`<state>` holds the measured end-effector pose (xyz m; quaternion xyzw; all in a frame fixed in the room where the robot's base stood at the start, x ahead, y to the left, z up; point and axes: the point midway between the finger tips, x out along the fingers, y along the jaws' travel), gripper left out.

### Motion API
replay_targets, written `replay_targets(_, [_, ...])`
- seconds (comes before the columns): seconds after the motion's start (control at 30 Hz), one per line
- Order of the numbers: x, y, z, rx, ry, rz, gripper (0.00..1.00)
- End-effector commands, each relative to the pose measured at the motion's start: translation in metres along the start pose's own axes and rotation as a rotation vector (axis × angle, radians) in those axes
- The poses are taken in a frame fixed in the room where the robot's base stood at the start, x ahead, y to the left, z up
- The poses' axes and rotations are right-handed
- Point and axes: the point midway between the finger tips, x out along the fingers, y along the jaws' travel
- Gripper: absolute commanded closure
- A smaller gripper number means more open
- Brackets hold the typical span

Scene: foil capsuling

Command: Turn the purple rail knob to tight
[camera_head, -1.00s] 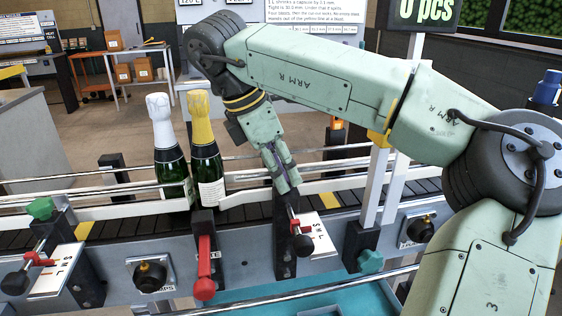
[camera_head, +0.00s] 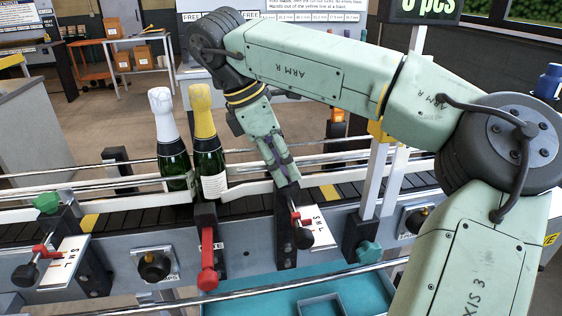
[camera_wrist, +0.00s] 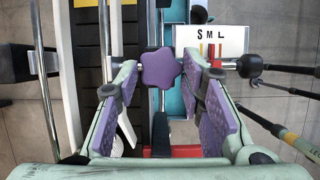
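The purple rail knob (camera_wrist: 161,68) is a lobed star knob in the wrist view, between the fingertips of my gripper (camera_wrist: 160,72). The two fingers with purple pads stand on either side of it, with what look like narrow gaps. I cannot tell if either pad touches the knob. In the head view my gripper (camera_head: 284,178) points down at the conveyor's near rail, just above a black bracket, and it hides the knob there. A white S M L scale plate (camera_wrist: 215,40) with coloured marks lies right of the knob in the wrist view.
Two foil-topped bottles, one white (camera_head: 172,140) and one yellow (camera_head: 208,145), stand on the conveyor left of my gripper. A red lever (camera_head: 207,258), a green knob (camera_head: 47,203) and a teal knob (camera_head: 369,252) are along the near side. A teal tray (camera_head: 378,292) lies below.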

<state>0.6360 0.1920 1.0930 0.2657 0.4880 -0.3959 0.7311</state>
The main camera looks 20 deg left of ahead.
Motion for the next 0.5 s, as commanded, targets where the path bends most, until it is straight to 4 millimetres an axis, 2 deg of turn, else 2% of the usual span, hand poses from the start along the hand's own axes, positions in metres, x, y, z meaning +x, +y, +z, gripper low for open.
replay_targets(0.23, [0.0001,-0.0003,-0.0001,-0.002,0.0,-0.001,0.47])
replay_targets(0.5, [0.0001,-0.0004,-0.0002,-0.003,0.0,-0.001,0.47])
